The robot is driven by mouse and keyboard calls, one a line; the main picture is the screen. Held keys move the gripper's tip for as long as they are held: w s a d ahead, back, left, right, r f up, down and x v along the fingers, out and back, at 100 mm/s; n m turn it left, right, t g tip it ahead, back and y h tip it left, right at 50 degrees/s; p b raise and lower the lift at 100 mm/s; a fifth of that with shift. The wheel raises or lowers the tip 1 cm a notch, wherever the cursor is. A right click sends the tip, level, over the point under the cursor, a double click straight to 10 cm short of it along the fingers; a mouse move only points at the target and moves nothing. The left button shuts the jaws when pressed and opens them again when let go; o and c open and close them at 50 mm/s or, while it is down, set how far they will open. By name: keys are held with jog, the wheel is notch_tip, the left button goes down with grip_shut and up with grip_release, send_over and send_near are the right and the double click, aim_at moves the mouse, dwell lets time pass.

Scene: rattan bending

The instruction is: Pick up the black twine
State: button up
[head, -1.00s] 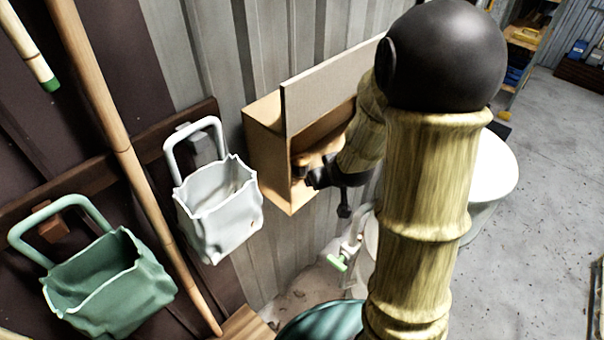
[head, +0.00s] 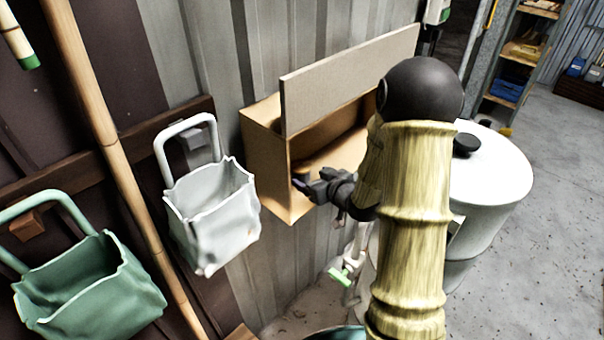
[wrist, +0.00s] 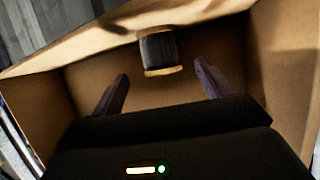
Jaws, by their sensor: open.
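The black twine (wrist: 157,47) is a dark spool with pale wooden end discs. In the wrist view it stands inside a wooden box (wrist: 268,50), toward the back. My gripper (wrist: 163,82) is open, and its two fingers reach into the box on either side of the spool's line, short of it and empty. In the head view my gripper (head: 302,185) is at the left part of the open front of the box (head: 262,160). The twine cannot be made out in the head view.
A grey panel (head: 345,80) rises along the box's upper front. A white bag (head: 212,215) and a green bag (head: 90,285) hang to the left, with a bamboo pole (head: 120,160) between them. A white barrel (head: 490,190) stands to the right.

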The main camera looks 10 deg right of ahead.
aim_at(300, 170)
jog(key=shift+x, duration=0.9)
jog(key=shift+s, duration=0.1)
jog(key=shift+w+a+p, duration=0.2)
jog(key=shift+w+p, duration=0.2)
jog(key=shift+w, duration=0.05)
jog(key=x, duration=0.1)
jog(key=p+x, duration=0.1)
jog(key=x, duration=0.1)
jog(key=shift+w+a+r, duration=0.1)
jog(key=shift+w+a, duration=0.05)
jog(key=shift+w, duration=0.15)
jog(key=shift+w+a+f, duration=0.1)
jog(key=shift+w+f, duration=0.15)
jog(key=shift+w, duration=0.2)
jog(key=shift+s+a+r, duration=0.1)
jog(key=shift+s, duration=0.1)
jog(key=shift+w, duration=0.15)
